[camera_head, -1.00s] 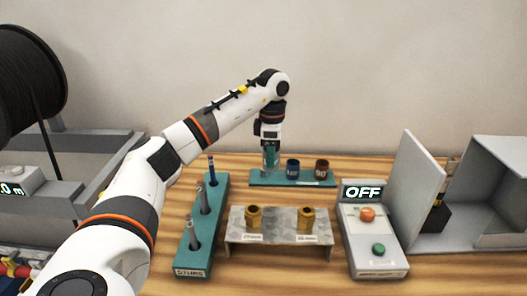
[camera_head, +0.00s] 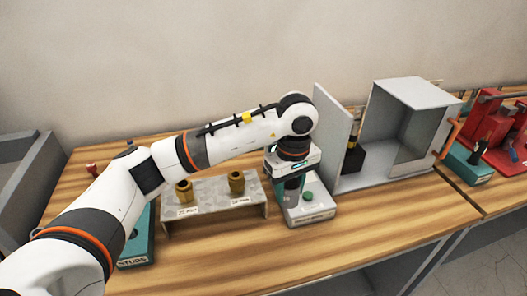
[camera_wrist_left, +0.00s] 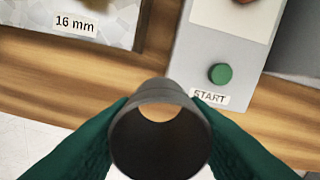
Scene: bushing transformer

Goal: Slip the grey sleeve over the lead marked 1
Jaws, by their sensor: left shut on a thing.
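My left gripper (camera_head: 290,188) points down in front of the control box, its teal fingers shut on the grey sleeve (camera_wrist_left: 158,152). In the left wrist view the sleeve is a dark grey hollow tube between the fingers (camera_wrist_left: 160,138). Wood shows through its bore, so no lead is seen inside it. In the head view the sleeve is mostly hidden by the fingers. I cannot make out any lead marked 1 in these views. My right gripper is not in view.
An open grey cabinet (camera_head: 415,95) holding a black block (camera_head: 352,160) stands right. Red equipment (camera_head: 495,130) is far right.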

